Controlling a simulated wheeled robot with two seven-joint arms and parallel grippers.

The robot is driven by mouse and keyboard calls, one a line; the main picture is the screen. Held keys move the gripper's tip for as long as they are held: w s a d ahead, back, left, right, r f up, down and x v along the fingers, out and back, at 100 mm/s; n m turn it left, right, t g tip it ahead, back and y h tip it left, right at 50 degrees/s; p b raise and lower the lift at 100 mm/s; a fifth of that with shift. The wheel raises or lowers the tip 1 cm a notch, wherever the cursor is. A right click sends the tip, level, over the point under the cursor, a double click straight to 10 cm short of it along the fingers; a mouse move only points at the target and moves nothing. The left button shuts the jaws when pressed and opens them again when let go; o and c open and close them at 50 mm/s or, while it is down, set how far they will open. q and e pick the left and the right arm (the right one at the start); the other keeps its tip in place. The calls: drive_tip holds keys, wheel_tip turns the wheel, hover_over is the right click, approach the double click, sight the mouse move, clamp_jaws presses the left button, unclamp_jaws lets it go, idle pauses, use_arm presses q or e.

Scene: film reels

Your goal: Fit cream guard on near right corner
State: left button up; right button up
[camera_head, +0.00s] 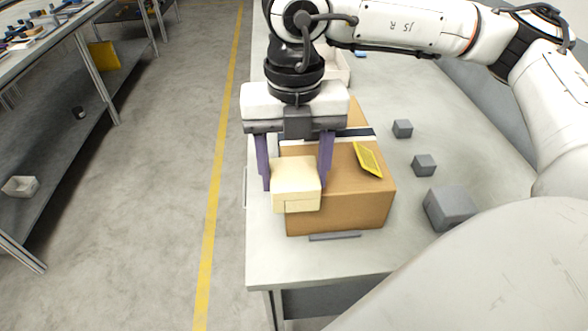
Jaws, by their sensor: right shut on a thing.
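The cream guard (296,185) is a pale block-shaped piece between the purple fingers of my right gripper (295,178). The gripper points down and is shut on it. The guard is in front of the near left part of a cardboard box (343,209) in the picture and hides that corner. I cannot tell whether the guard touches the box. The box's near right corner is bare. My left gripper is not in view.
The box stands on a pale grey table (420,235) near its left edge. Grey cubes (450,208) (424,165) (402,128) lie to the right. A thin grey bar (334,237) is in front of the box. A white bin (337,70) is behind my gripper.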

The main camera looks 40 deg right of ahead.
sight(293, 171)
drive_tip(key=o, duration=1.1)
drive_tip(key=shift+c, duration=0.2)
drive_tip(key=shift+r, duration=0.1)
drive_tip(key=shift+r+p, duration=0.6)
drive_tip(key=shift+p, duration=0.15)
drive_tip(key=shift+r, duration=0.4)
wheel_tip(293, 171, up, 11)
drive_tip(key=shift+b, duration=0.4)
